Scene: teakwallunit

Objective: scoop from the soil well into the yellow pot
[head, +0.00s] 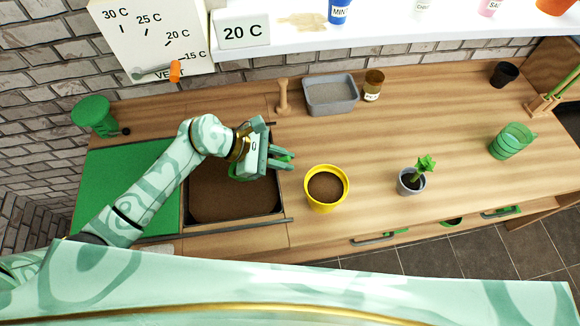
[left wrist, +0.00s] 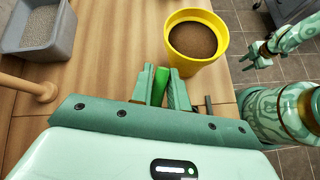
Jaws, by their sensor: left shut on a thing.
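The yellow pot (head: 326,207) stands upright on the bench with brown soil inside. It also shows ahead of my left gripper in the left wrist view (left wrist: 197,66). The soil well (head: 232,203) is a sunken, dark-rimmed bin of brown soil left of the pot. My left gripper (head: 288,160) is above the well's right edge, left of and behind the pot. It is shut on a green thing (left wrist: 161,88), likely the scoop's handle; the scoop's bowl is mostly hidden. My right gripper (left wrist: 256,56) shows beyond the pot, its fingers apart and empty.
A green sliding lid (head: 130,180) lies left of the well. A wooden tamper (head: 283,98), a grey tray (head: 331,96) and a brown jar (head: 374,86) stand behind. A potted plant (head: 412,182) and stacked green pots (head: 511,142) are to the right, with bare bench between.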

